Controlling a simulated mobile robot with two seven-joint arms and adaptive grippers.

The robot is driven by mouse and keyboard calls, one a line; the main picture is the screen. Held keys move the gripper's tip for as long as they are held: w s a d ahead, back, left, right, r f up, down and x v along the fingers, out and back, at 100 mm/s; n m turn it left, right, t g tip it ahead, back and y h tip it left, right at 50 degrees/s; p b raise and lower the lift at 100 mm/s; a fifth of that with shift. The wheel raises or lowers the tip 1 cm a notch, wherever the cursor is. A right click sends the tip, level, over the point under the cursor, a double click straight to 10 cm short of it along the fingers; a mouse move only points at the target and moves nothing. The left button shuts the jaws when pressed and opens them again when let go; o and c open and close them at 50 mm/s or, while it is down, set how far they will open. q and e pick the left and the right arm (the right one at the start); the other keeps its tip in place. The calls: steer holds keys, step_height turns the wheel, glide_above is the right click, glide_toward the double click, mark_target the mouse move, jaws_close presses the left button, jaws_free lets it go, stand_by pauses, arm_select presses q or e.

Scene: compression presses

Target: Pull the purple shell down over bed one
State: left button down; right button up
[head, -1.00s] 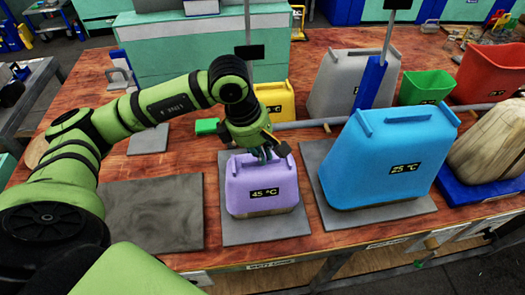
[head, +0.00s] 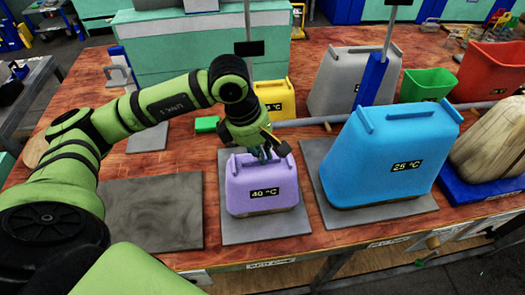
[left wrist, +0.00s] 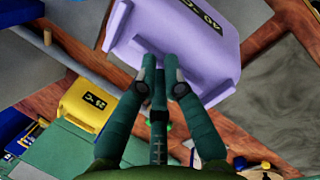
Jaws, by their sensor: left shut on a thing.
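The purple shell (head: 262,188), with a small dark label reading 40 °C, stands upright over a grey square bed plate (head: 270,229) in the middle of the head view. Its lower edge looks down at the plate; what is under it is hidden. My left gripper (head: 266,154) reaches it from above and is shut on its top edge. In the left wrist view, the two fingers (left wrist: 161,72) close at the edge of the purple shell (left wrist: 185,42). My right gripper is out of view.
A large blue shell (head: 387,153) labelled 25 °C stands close on the right, on another grey plate. An empty grey plate (head: 150,212) lies to the left. Behind are a yellow shell (head: 274,98), a grey shell (head: 342,82) and a grey rail (head: 300,122).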

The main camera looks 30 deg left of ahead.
arm_select(q)
steer(key=shift+f, duration=0.15)
steer(key=c, duration=1.3)
jaws_free()
